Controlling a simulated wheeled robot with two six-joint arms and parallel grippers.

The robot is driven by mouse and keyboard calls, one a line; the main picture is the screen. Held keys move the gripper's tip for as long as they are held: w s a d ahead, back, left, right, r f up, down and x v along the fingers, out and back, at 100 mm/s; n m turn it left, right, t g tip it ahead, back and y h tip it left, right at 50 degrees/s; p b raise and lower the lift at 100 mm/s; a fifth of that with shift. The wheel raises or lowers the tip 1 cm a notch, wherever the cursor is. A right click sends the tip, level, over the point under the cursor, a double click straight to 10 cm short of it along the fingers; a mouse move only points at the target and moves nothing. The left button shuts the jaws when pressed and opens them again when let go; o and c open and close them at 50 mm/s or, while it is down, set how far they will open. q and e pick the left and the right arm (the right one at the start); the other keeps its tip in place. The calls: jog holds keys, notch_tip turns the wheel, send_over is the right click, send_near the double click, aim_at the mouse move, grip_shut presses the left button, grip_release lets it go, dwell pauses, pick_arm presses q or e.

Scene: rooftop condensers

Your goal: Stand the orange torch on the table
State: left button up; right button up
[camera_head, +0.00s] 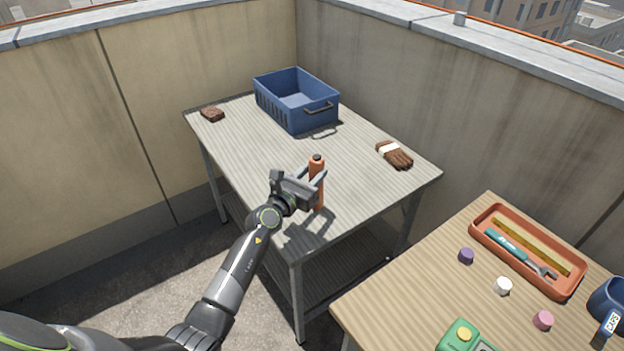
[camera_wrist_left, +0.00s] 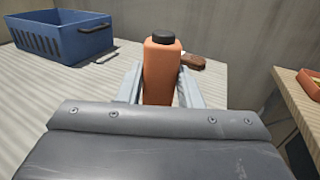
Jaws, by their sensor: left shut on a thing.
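The orange torch (camera_head: 317,171) with a black top is upright at the near part of the grey table (camera_head: 257,166). In the left wrist view the torch (camera_wrist_left: 161,72) stands between the two fingers. My left gripper (camera_head: 315,180) is shut on the torch, around its body. The torch's lower end is at or just above the table top; I cannot tell whether it touches. My right gripper is not in view.
A blue crate (camera_head: 283,106) stands at the back of the table. A brown glove (camera_head: 397,157) lies at the right edge, and a small brown object (camera_head: 212,114) at the left corner. A second table (camera_head: 414,279) at right holds an orange tray (camera_head: 487,239) and several caps.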

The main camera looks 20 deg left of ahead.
pick_arm(q)
jog(key=shift+r, duration=0.1)
jog(key=shift+f, duration=0.2)
jog(key=o, duration=1.1)
jog(key=shift+r, duration=0.1)
jog(key=shift+s+r, duration=0.1)
jog(key=shift+r, duration=0.05)
jog(key=p+v, duration=0.1)
jog(key=v, duration=1.1)
